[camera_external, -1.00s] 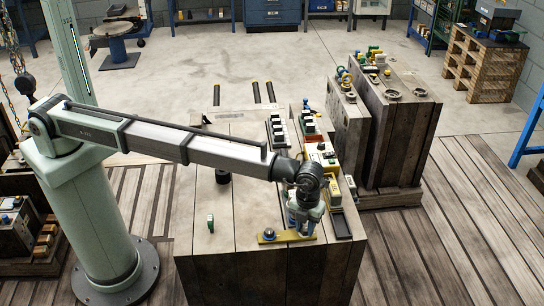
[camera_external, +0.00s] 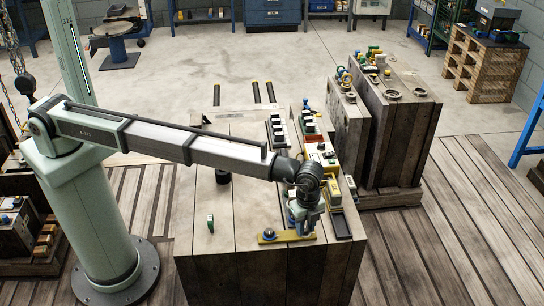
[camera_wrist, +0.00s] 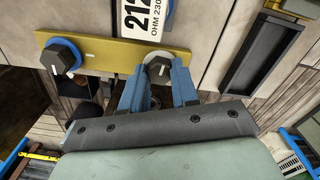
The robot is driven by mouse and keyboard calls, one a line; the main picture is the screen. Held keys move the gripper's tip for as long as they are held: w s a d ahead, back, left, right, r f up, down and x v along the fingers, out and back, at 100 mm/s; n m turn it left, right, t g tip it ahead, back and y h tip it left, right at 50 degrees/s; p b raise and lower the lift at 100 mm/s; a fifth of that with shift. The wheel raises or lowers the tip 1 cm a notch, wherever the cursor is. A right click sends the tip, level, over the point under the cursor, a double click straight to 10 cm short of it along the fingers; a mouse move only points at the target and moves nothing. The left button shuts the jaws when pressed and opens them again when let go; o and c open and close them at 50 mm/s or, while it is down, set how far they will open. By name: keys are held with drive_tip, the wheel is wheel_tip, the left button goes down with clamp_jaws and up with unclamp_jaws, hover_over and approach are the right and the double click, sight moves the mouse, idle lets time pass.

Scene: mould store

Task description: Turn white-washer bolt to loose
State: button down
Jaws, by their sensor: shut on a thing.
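A yellow strip (camera_wrist: 110,49) carries two dark bolts with white pointer marks. The white-washer bolt (camera_wrist: 159,68) is at its right end in the wrist view, between the blue fingers of my gripper (camera_wrist: 160,82), which are shut on it. The blue-washer bolt (camera_wrist: 60,56) is at the strip's left end, clear of my fingers. In the external view my gripper (camera_external: 303,228) points down at the right end of the yellow strip (camera_external: 272,239), and the blue-washer bolt (camera_external: 269,233) shows to its left. My gripper hides the white-washer bolt there.
A label reading 212 (camera_wrist: 143,22) lies just behind the strip. A black tray (camera_wrist: 262,55) is to its right. On the block top (camera_external: 235,160) stand a small green piece (camera_external: 211,222) and a black cylinder (camera_external: 222,176). Rows of small parts (camera_external: 305,130) run along the right edge.

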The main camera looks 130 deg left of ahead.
drive_tip(key=n, duration=0.4)
drive_tip(key=shift+f+n, duration=0.1)
drive_tip(key=shift+n, duration=0.2)
drive_tip(key=n, duration=0.4)
drive_tip(key=shift+n, duration=0.3)
drive_tip(key=n, duration=0.4)
drive_tip(key=shift+s+n, duration=0.1)
drive_tip(key=shift+n, duration=0.2)
drive_tip(key=n, duration=0.4)
drive_tip(key=shift+f, duration=0.1)
drive_tip(key=n, duration=0.9)
drive_tip(key=shift+n, duration=0.3)
drive_tip(key=n, duration=0.5)
drive_tip(key=shift+s, duration=0.1)
drive_tip(key=shift+n, duration=2.3)
